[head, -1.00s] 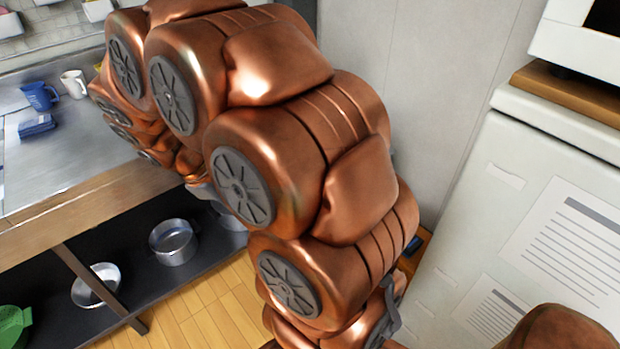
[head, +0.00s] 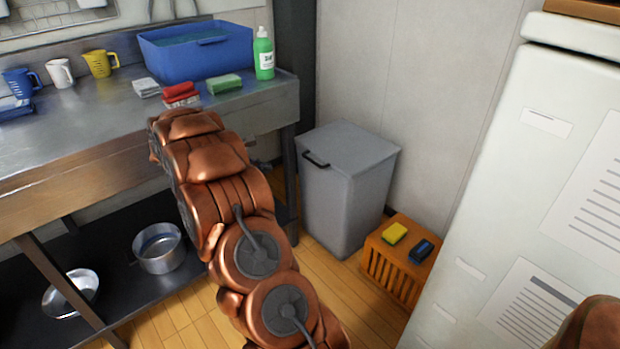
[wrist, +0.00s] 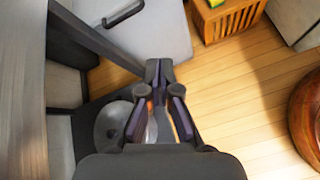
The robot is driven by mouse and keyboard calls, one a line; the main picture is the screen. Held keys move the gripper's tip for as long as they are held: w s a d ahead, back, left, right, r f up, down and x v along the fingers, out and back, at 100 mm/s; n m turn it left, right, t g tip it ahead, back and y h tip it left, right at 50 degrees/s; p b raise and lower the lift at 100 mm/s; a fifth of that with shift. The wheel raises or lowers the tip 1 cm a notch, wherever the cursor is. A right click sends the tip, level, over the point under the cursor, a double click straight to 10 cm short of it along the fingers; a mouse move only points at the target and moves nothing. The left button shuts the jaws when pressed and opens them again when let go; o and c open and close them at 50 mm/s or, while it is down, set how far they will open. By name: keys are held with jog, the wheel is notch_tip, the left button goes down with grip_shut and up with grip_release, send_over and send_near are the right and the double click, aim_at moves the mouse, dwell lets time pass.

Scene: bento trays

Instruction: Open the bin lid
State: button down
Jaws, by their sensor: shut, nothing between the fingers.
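The grey bin (head: 340,205) stands on the floor against the wall, right of the steel counter. Its lid (head: 350,148) is down and flat, with a dark handle (head: 315,160) at its left edge. In the wrist view the bin's grey surface (wrist: 165,35) and the handle (wrist: 122,13) are at the top, beyond the fingertips. My gripper (wrist: 159,72) is shut and empty, apart from the handle. In the head view my gripper is mostly hidden by my copper arm, near the counter's front edge left of the bin.
A wooden crate (head: 380,270) with a yellow sponge (head: 394,233) and a blue item (head: 420,251) stands right of the bin. The counter (head: 110,130) holds a blue tub (head: 200,55) and a green bottle (head: 263,55). A white fridge (head: 510,190) bounds the right.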

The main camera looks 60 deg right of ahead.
jog(key=w+d+f+n+h+b, duration=0.1)
jog(key=d+f+n+h+b, duration=0.15)
jog(key=d+f+b, duration=0.45)
jog(key=w+d+f+n+h+b, duration=0.2)
jog(key=d+f+n, duration=0.1)
jog(key=d+f, duration=0.7)
jog(key=shift+m+g, duration=0.25)
jog(key=shift+g, duration=0.05)
jog(key=b+x, duration=0.1)
jog(key=x, duration=0.2)
jog(key=b+x, duration=0.1)
jog(key=x, duration=0.2)
jog(key=b+x, duration=0.1)
jog(key=x, duration=0.2)
jog(key=shift+s+d+f, duration=0.2)
jog(key=shift+f, duration=0.25)
jog(key=shift+a+r+b, duration=0.2)
jog(key=shift+r+b, duration=0.3)
jog(key=shift+r, duration=0.55)
jog(key=shift+a+r+b, duration=0.15)
jog(key=shift+r+b, duration=0.35)
jog(key=shift+r, duration=0.55)
jog(key=shift+w+r, duration=0.1)
